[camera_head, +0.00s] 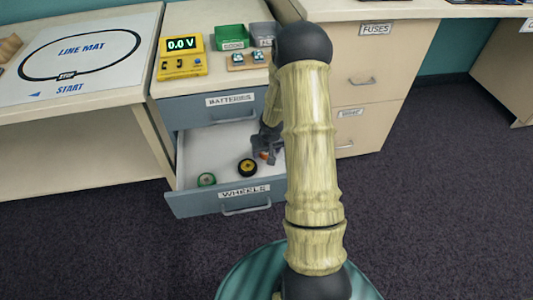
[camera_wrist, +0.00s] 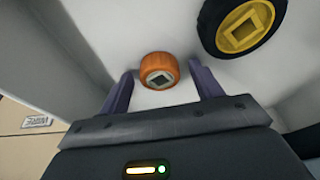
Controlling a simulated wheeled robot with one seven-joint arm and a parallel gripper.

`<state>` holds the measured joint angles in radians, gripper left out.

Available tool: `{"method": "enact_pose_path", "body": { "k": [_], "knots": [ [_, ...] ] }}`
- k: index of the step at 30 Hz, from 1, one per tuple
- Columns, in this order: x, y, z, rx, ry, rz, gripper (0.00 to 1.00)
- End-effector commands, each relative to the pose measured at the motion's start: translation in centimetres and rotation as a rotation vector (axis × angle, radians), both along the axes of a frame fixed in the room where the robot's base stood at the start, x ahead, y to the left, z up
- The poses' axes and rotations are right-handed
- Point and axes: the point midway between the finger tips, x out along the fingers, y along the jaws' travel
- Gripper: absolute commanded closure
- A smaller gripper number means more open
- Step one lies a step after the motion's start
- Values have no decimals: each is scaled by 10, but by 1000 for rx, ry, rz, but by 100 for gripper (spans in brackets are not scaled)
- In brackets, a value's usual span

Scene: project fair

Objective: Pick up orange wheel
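The orange wheel (camera_wrist: 158,70) lies on the white floor of the open drawer labelled WHEELS (camera_head: 180,204). In the wrist view it has a square grey hub and sits just ahead of and between my two purple fingertips. In the head view only a small part of the orange wheel (camera_head: 264,155) shows beside my gripper (camera_head: 266,146). In the wrist view my gripper (camera_wrist: 161,84) is open, with a finger on each side of the wheel's near edge. I cannot tell if either finger touches it.
A black wheel with a yellow hub (camera_head: 247,168) lies close to the orange wheel, also large in the wrist view (camera_wrist: 240,25). Drawer walls surround my gripper; the BATTERIES drawer (camera_head: 190,112) is above.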

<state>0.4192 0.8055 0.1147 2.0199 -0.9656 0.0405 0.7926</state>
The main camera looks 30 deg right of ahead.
Motion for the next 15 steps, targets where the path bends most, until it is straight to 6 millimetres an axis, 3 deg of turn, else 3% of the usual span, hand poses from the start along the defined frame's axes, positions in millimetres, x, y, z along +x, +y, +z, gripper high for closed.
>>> {"method": "enact_pose_path", "body": {
  "k": [1, 6, 15],
  "knots": [
    [0, 0, 0, 0, 0, 0, 46],
    [0, 0, 0, 0, 0, 0, 79],
    [0, 0, 2, 0, 0, 0, 80]
  ]
}}
